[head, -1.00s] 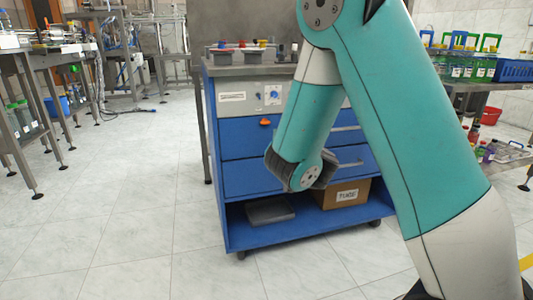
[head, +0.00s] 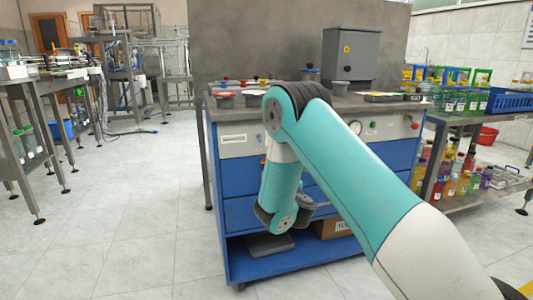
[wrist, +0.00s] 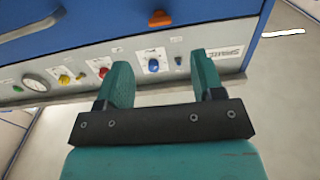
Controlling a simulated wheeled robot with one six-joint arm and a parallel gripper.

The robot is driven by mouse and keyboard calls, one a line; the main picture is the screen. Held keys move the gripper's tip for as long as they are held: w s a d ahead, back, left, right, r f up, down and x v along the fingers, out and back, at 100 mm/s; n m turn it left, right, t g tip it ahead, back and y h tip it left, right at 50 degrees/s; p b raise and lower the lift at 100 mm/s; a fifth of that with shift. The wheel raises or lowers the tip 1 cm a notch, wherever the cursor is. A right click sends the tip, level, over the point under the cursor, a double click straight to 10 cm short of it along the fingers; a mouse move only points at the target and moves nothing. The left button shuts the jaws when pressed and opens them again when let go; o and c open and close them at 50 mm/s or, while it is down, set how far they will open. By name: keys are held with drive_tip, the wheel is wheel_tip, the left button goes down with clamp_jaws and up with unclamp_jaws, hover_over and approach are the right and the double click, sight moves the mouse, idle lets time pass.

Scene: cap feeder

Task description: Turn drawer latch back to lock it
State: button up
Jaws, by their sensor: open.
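The orange drawer latch (wrist: 159,18) shows in the wrist view on a blue drawer front (wrist: 110,24). Its knob looks wider than tall there, with a small tip on one side; its exact turn is hard to tell. In the wrist view the latch lies beyond the fingertips, higher in the picture and roughly in line with the gap. The gripper does not touch it. My arm hides the fingers in the head view.
The cabinet's control panel (wrist: 210,57) carries a blue knob (wrist: 153,65), red and yellow knobs and a gauge. A drawer handle (wrist: 30,26) sticks out nearby. A grey box (head: 352,57) stands on the cabinet top.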

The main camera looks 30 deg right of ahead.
drive_tip(key=p+x, duration=0.9)
drive_tip(key=p, duration=0.7)
drive_tip(key=shift+w, duration=0.25)
drive_tip(key=shift+c, duration=0.3)
drive_tip(key=c, duration=0.9)
